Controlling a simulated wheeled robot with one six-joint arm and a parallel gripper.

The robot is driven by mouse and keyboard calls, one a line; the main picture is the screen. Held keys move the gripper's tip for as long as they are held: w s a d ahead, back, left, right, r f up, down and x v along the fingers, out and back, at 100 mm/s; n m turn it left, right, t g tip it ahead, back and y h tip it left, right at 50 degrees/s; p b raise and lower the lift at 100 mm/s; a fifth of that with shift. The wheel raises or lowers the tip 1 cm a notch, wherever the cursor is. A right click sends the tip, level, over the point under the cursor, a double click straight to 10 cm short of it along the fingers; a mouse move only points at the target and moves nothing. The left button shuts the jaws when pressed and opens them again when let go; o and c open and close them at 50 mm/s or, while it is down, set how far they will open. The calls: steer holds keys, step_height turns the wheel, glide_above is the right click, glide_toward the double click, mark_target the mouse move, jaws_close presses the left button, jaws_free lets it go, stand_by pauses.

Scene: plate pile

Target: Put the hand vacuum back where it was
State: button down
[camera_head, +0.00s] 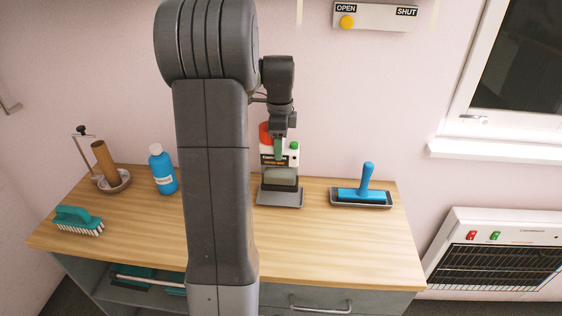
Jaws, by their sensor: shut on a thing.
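My gripper (279,140) reaches down over the back middle of the worktop and is shut on the upright green handle of a thing with a rounded grey body (281,179), which I take to be the hand vacuum. The body is over a shallow dark grey tray (280,199); I cannot tell whether it touches the tray. A white and black labelled unit (293,158) with a red part and a green knob shows close behind it. The gripper and handle hide part of this unit.
On the wooden worktop (330,245), a blue-handled tool (366,184) sits in another tray to the right. A blue bottle (162,171), a brown roll in a dish (105,160) and a teal brush (78,220) are on the left. My arm hides the middle; the front right is clear.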

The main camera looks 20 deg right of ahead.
steer(key=shift+f, duration=2.4)
steer(key=shift+c, duration=2.4)
jaws_free()
step_height(320, 180, up, 12)
steer(key=shift+r, duration=0.1)
